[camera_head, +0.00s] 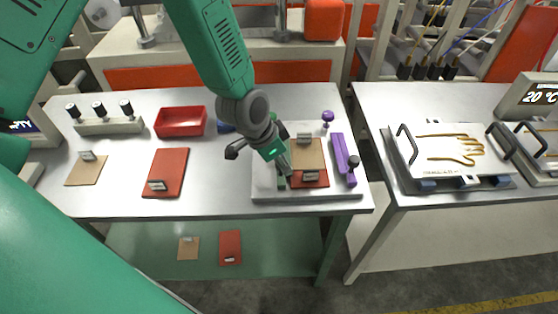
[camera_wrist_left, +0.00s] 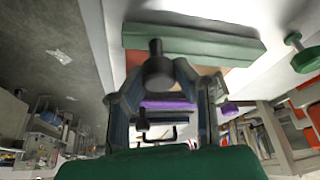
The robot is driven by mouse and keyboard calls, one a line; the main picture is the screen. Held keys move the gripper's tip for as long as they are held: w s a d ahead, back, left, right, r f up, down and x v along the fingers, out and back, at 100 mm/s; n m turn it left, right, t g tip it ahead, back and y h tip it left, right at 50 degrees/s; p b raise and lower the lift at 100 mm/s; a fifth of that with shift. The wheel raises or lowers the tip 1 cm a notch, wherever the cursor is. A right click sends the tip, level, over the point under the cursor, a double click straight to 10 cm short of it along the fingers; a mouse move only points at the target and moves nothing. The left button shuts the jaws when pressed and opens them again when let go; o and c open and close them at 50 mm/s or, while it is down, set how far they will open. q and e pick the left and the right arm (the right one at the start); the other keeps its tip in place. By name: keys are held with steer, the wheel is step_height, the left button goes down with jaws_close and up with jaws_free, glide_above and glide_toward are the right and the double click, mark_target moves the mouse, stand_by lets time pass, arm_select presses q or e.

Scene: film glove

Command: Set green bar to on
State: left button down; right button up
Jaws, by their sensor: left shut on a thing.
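The green bar (camera_head: 281,182) lies along the left side of the white fixture board (camera_head: 318,195), partly hidden by my left gripper (camera_head: 279,160). In the left wrist view the green bar (camera_wrist_left: 195,45) runs across the top, with a black knob (camera_wrist_left: 155,50) rising from it. The fingers of my left gripper (camera_wrist_left: 163,78) stand on both sides of this knob and are shut on it. The purple bar (camera_head: 341,158), with its own black knob (camera_head: 354,161), lies on the board's right side. My right gripper is not in view.
Tan and red plates with grey clips lie between the bars. A purple knob (camera_head: 327,116) stands behind. On the left are a red tray (camera_head: 181,122), a red plate (camera_head: 166,172) and a black-knobbed rack (camera_head: 108,126). A second table holds a glove-outline plate (camera_head: 450,150).

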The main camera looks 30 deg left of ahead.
arm_select(q)
steer(key=c, duration=1.3)
jaws_free()
steer(key=shift+s, duration=0.1)
steer(key=shift+a, duration=0.15)
steer(key=shift+a+r, duration=0.15)
steer(key=shift+r, duration=0.25)
steer(key=shift+v, duration=5.55)
steer(key=shift+s+f, duration=0.1)
steer(key=shift+f, duration=0.05)
